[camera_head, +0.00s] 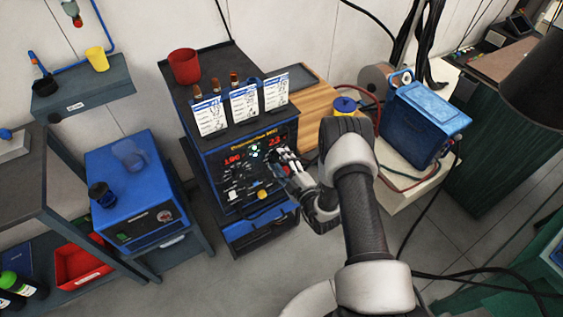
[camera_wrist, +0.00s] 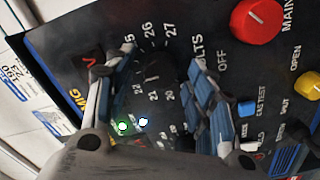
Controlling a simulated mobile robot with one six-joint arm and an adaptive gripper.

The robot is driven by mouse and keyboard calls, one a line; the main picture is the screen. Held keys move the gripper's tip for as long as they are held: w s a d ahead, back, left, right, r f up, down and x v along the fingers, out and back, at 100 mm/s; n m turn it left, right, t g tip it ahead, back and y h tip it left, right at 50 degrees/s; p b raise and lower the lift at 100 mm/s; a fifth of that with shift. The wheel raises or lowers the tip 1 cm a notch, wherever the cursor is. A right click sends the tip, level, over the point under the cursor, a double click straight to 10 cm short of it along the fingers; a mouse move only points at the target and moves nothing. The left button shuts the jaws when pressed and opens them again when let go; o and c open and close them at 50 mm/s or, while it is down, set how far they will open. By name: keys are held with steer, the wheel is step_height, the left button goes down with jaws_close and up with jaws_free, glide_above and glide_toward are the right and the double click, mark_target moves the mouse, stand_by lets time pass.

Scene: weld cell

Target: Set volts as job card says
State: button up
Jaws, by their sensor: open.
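The blue and black welder (camera_head: 222,190) has a front panel with red digital readouts (camera_head: 232,160); the right one seems to read 23. Three white job cards (camera_head: 243,102) stand on its top; their writing is too small to read surely here. In the wrist view the black volts knob (camera_wrist: 153,66) sits inside a scale with numbers from about 20 to 27. My gripper (camera_wrist: 160,58) is open, its fingers on either side of the knob; contact cannot be told. My gripper (camera_head: 288,160) also shows before the panel in the head view, hiding part of it.
A red main knob (camera_wrist: 256,18), a yellow knob (camera_wrist: 308,86) and a blue button (camera_wrist: 247,108) are close to my right finger. A red cup (camera_head: 184,66) stands on the welder's top. A blue machine (camera_head: 140,190) stands left and a blue case (camera_head: 425,120) right.

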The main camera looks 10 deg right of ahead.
steer(key=v, duration=1.2)
